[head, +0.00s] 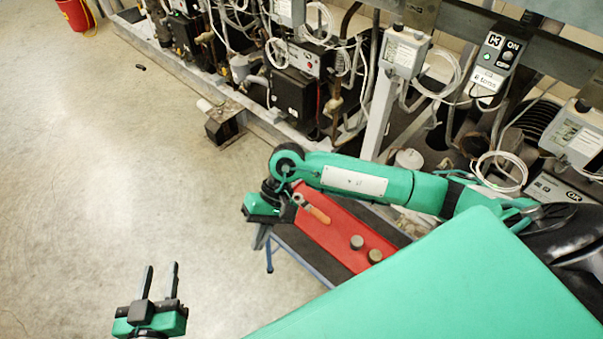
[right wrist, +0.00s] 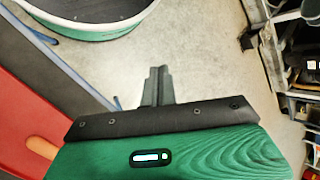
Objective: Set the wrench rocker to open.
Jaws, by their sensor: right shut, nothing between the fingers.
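I cannot make out for sure which part is the wrench rocker. A small wrench-like piece with an orange handle (head: 312,209) lies on a red panel (head: 335,232) in the head view. The orange handle also shows at the left edge of the right wrist view (right wrist: 41,147). My right gripper (head: 261,238) hangs just left of the red panel's end, apart from the orange handle. Its fingers are together and empty in the right wrist view (right wrist: 157,86). My left gripper (head: 160,266) is open and empty over the floor at the lower left.
Two round knobs (head: 366,248) sit on the red panel. A control box with an ON mark and a green light (head: 487,56) hangs on the rack at the upper right. Compressors, pipes and cables line the back.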

